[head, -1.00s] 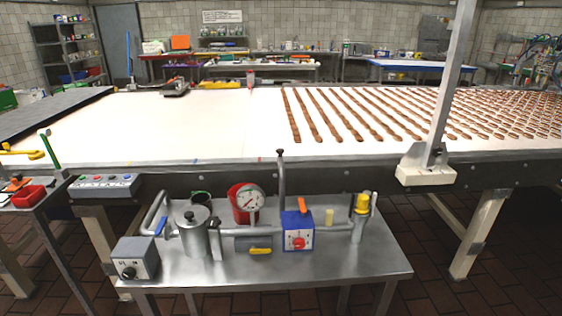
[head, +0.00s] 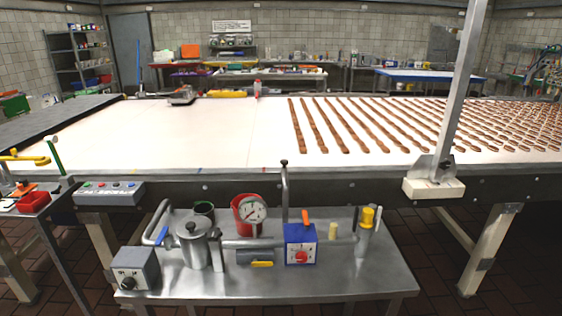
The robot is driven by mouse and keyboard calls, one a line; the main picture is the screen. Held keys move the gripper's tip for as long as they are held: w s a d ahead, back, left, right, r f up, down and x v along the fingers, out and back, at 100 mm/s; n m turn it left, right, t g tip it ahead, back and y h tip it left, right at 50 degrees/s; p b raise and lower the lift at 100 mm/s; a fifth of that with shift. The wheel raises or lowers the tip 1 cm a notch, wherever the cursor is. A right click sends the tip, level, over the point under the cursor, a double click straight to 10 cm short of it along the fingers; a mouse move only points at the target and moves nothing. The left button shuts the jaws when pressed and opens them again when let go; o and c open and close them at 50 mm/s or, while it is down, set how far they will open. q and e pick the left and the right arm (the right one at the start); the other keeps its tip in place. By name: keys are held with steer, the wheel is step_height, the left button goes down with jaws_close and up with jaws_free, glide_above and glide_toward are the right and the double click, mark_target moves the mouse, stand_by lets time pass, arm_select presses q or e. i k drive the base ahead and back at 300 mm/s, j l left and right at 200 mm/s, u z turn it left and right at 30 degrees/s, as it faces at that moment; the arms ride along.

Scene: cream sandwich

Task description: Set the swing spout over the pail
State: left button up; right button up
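A steel table (head: 330,277) holds a pipe assembly. A bent grey pipe (head: 150,228) with a blue lever rises at its left end, and a thin upright pipe (head: 285,195) with a dark knob stands near the middle. I cannot tell which of these is the swing spout. A red pail-like container (head: 238,216) stands behind the round pressure gauge (head: 253,210), partly hidden by it. A small dark green container (head: 204,209) stands behind the steel pot (head: 193,246). I see no spout clearly over either container. Neither of my grippers is in view.
Behind the table runs a wide white conveyor (head: 200,135) with rows of brown biscuits on its right. A grey post (head: 455,100) stands at the right. A grey control box (head: 135,270) sits at the table's left front. The table's right front is clear.

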mark_target(283, 163)
steer(key=i+l+u, duration=0.1)
steer(key=l, duration=0.25)
steer(key=i+l, duration=0.2)
steer(key=l, duration=0.15)
steer(key=i+l+u, duration=0.15)
steer(key=l, duration=0.15)
steer(key=i+l, duration=0.15)
steer(key=l, duration=0.25)
steer(key=i+l+u, duration=0.15)
steer(key=l, duration=0.2)
